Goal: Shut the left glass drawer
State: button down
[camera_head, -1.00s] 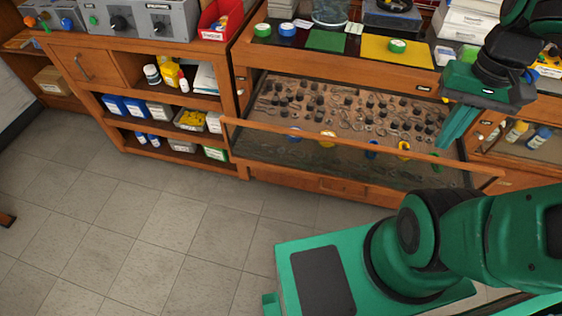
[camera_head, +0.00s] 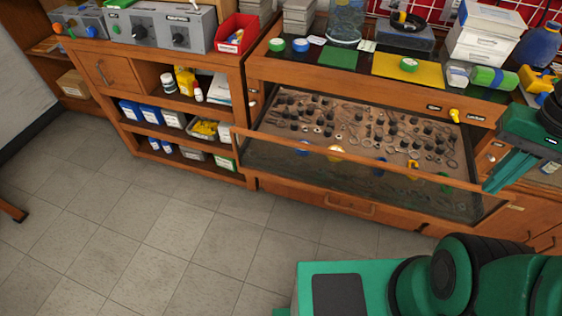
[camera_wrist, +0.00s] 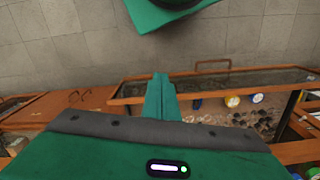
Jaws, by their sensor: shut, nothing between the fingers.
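The left glass drawer (camera_head: 330,143) is pulled out from the wooden bench in the head view. It has a wooden front rail, a glass front, and small black knobs and loose metal parts inside. My gripper (camera_head: 490,188) is shut and empty, with its fingers pointing down by the drawer's right front corner. In the wrist view my fingertips (camera_wrist: 160,76) are beside the end of the drawer's front, and the drawer (camera_wrist: 285,76) extends to the right. I cannot tell whether the fingers touch the rail.
A closed wooden drawer with a handle (camera_head: 350,205) is below. Open shelves (camera_head: 165,108) stand to the left. The bench top holds a red bin (camera_head: 237,33), tape rolls and a yellow mat (camera_head: 408,69). The tiled floor (camera_head: 150,220) in front is clear.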

jog(key=shift+s, duration=0.15)
jog(key=w+a+f+n+h, duration=0.1)
jog(key=w+a+n, duration=0.2)
jog(key=w+n, duration=0.3)
jog(key=w+a+n+h, duration=0.1)
jog(key=w+a+n, duration=0.2)
jog(key=w+n, duration=0.25)
jog(key=n+t, duration=0.3)
jog(key=n, duration=2.4)
send_near(279, 163)
jog(key=s+r, duration=0.3)
jog(key=s, duration=0.3)
jog(key=shift+y, duration=0.5)
jog(key=w+f, duration=0.1)
jog(key=f, duration=0.2)
jog(key=w+f, duration=0.2)
jog(key=f, duration=0.1)
jog(key=w+d+f, duration=0.1)
jog(key=w+f, duration=0.1)
jog(key=f, duration=0.1)
jog(key=shift+w+f, duration=0.25)
jog(key=shift+f, duration=0.15)
jog(key=shift+w+d, duration=0.2)
jog(key=shift+w, duration=0.15)
